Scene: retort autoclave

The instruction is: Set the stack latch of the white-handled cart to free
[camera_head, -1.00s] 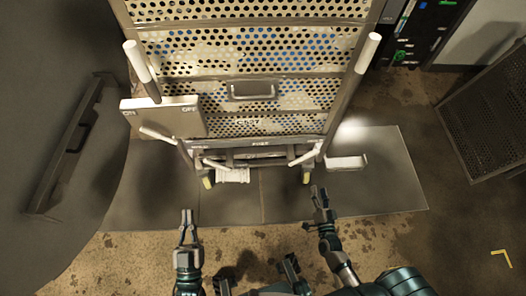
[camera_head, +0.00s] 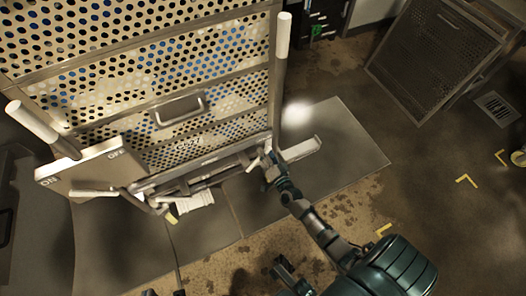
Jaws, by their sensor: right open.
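The white-handled cart (camera_head: 150,93) stands upright at the upper left, with perforated panels and a white grip on each side post, left (camera_head: 31,121) and right (camera_head: 283,38). A panel lettered ON and OFF (camera_head: 88,166) sits at its lower left, with a pale lever (camera_head: 95,192) below it. I cannot tell for sure which part is the stack latch. My right gripper (camera_head: 268,163) is open at the cart's lower right corner, close to the end of the bottom bar; it hides that corner, and contact is unclear.
A perforated dark panel or cart (camera_head: 437,55) stands at the upper right. A grey floor plate (camera_head: 345,165) lies under the cart's right side. The floor at the right is mostly clear, with yellow corner marks (camera_head: 466,181).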

